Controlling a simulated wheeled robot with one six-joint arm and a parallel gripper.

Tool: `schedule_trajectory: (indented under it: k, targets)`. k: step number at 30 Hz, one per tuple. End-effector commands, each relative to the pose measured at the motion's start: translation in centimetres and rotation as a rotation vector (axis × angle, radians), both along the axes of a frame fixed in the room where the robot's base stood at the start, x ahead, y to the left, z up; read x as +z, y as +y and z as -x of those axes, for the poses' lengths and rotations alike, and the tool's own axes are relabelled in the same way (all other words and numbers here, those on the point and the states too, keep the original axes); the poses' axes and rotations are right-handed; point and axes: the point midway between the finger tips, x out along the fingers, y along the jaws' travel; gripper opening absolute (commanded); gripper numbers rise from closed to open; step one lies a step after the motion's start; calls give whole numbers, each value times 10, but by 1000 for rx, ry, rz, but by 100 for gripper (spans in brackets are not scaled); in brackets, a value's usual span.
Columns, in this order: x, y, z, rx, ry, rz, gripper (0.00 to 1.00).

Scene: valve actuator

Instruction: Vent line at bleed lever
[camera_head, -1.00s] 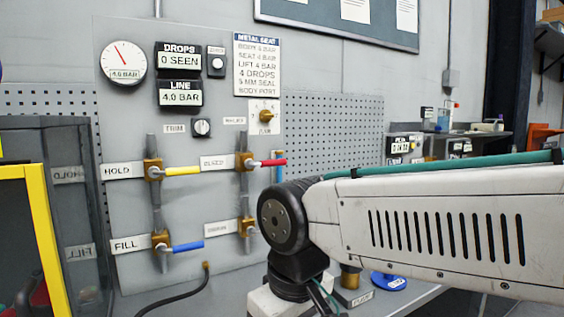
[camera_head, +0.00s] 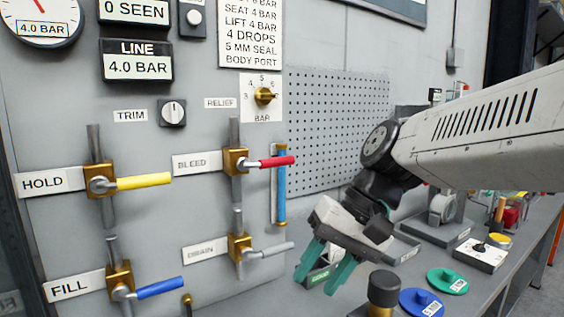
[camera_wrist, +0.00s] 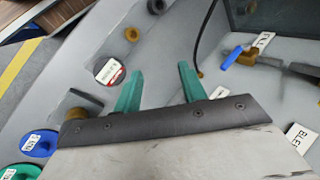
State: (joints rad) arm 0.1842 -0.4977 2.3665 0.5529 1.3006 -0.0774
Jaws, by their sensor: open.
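The bleed lever (camera_head: 277,162) has a red handle on a brass valve (camera_head: 236,162). It points right, across the vertical pipe, beside the BLEED label (camera_head: 197,163). My gripper (camera_head: 324,276), with green fingers, is below and right of the bleed lever, apart from it, pointing down. It is open and empty; its fingers (camera_wrist: 159,78) are spread in the wrist view. Part of the BLEED label (camera_wrist: 297,138) shows at lower right there; the red handle does not. The LINE display (camera_head: 137,66) reads 4.0 BAR.
Yellow HOLD (camera_head: 145,183), blue FILL (camera_head: 160,288) and grey DRAIN (camera_head: 270,250) levers share the panel. A blue vertical bar (camera_head: 282,185) stands right of the bleed lever. Blue (camera_head: 422,302) and green (camera_head: 447,281) discs and a dark-topped post (camera_head: 383,291) occupy the bench.

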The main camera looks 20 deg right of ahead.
Motion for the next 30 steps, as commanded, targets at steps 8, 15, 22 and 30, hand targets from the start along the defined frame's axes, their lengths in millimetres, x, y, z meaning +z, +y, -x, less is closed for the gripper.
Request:
schedule_trajectory:
  k: [8,15,22,30]
  targets:
    - [89,-34,-153,-303,-116,-615,41]
    - [124,-75,-205,-410,-216,-827,41]
    - [123,-54,-222,-412,-222,-844,41]
    - [115,-21,-243,-413,-223,-840,41]
